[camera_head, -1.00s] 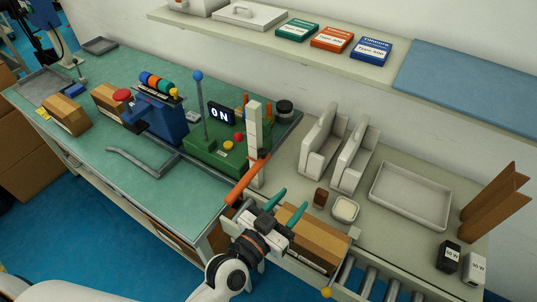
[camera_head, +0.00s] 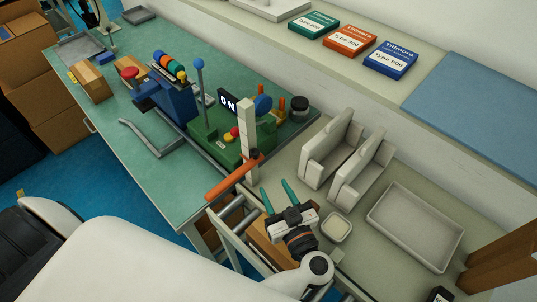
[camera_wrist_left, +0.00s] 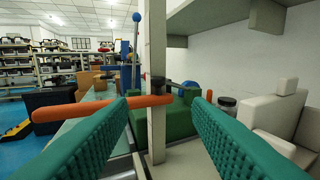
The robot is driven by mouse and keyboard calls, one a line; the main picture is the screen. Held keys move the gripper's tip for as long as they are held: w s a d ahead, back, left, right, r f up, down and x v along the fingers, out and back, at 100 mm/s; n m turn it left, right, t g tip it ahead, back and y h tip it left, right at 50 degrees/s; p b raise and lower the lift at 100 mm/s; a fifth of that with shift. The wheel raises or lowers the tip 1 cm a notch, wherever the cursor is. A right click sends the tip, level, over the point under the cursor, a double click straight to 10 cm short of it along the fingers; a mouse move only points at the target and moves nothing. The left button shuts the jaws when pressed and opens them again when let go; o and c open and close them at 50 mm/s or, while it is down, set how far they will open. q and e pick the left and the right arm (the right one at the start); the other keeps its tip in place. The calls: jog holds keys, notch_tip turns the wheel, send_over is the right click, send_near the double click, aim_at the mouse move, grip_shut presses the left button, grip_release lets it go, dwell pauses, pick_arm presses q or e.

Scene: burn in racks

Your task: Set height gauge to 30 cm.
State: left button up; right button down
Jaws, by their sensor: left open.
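The height gauge is a pale upright post (camera_head: 247,130) with an orange arm (camera_head: 232,178) sticking out to the left at a dark slider. In the left wrist view the post (camera_wrist_left: 155,50) stands upright between my fingers, and the orange arm (camera_wrist_left: 85,110) crosses it and runs behind my left finger. My left gripper (camera_head: 277,187) is open and empty, its teal fingers pointing at the gauge from the near side. The fingers (camera_wrist_left: 161,103) look short of the post, but the exact gap is hard to tell. Scale marks are too small to read. My right gripper is not in view.
A green machine (camera_head: 225,150) with an ON display stands behind the gauge. White holders (camera_head: 335,155), a small dish (camera_head: 336,228) and a tray (camera_head: 415,226) lie to the right. A cardboard box and rollers sit below my gripper. A shelf (camera_head: 400,95) runs along the wall.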

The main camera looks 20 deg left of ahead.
aim_at(257, 157)
pick_arm(q)
jog(key=p+x, duration=0.2)
jog(key=x, duration=0.7)
jog(key=shift+w+a+r+p, duration=0.15)
jog(key=shift+a+p, duration=0.1)
jog(key=shift+p, duration=0.05)
jog(key=shift+w+a, duration=0.15)
jog(key=shift+a, duration=0.15)
jog(key=shift+w+a, duration=0.2)
jog(key=shift+a, duration=0.1)
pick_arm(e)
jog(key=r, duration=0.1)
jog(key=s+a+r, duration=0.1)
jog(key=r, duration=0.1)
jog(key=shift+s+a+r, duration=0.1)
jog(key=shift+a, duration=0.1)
pick_arm(q)
jog(key=shift+d, duration=0.1)
jog(key=shift+c, duration=0.6)
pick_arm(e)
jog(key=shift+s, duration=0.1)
pick_arm(q)
grip_shut()
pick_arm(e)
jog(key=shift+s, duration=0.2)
